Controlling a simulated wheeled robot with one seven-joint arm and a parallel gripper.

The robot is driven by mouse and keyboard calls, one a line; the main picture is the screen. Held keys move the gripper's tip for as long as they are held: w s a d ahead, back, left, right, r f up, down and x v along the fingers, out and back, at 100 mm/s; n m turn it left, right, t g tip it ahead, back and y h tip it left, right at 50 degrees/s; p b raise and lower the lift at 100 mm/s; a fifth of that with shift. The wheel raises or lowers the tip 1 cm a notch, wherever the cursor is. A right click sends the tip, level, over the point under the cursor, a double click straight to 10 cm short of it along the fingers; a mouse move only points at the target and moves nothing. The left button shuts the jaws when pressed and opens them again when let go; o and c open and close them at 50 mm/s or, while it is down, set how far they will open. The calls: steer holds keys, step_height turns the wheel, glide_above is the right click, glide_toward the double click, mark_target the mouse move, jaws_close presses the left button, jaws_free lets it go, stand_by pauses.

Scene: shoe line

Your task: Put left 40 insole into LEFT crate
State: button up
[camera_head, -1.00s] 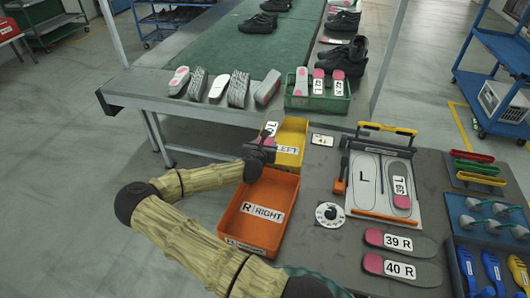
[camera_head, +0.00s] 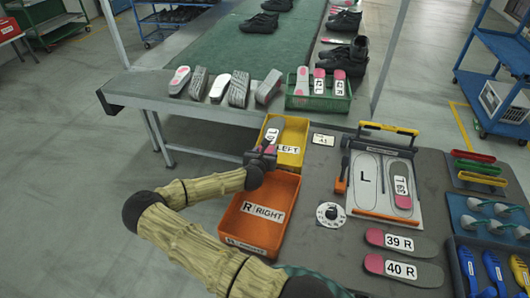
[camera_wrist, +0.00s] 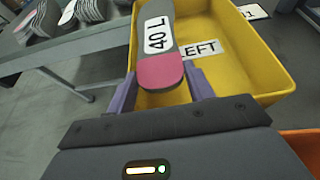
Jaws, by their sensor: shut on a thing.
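The left 40 insole, grey with a pink heel and a "40 L" label, shows in the wrist view (camera_wrist: 160,38) and in the head view (camera_head: 273,134). My gripper (camera_wrist: 160,95) is shut on its pink heel end. In the head view my gripper (camera_head: 264,156) is at the near left side of the yellow LEFT crate. The yellow LEFT crate (camera_wrist: 262,75) lies under and to the right of the insole in the wrist view; it also shows in the head view (camera_head: 294,158). The insole is over the crate's left part; I cannot tell its height.
The orange RIGHT crate (camera_head: 254,236) stands just nearer than the yellow one. A fixture board (camera_head: 378,220) holds an insole, with the 39 R insole (camera_head: 400,242) and 40 R insole (camera_head: 402,270) in front. A green crate (camera_head: 319,102) stands behind.

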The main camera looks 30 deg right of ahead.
steer(key=shift+f, duration=0.45)
steer(key=o, duration=0.7)
steer(key=shift+r, duration=0.1)
steer(key=shift+r, duration=0.45)
steer(key=shift+s+a+r, duration=0.1)
steer(key=shift+a+r, duration=0.1)
steer(key=shift+r, duration=0.05)
steer(key=v, duration=1.1)
steer(key=shift+s+a, duration=0.2)
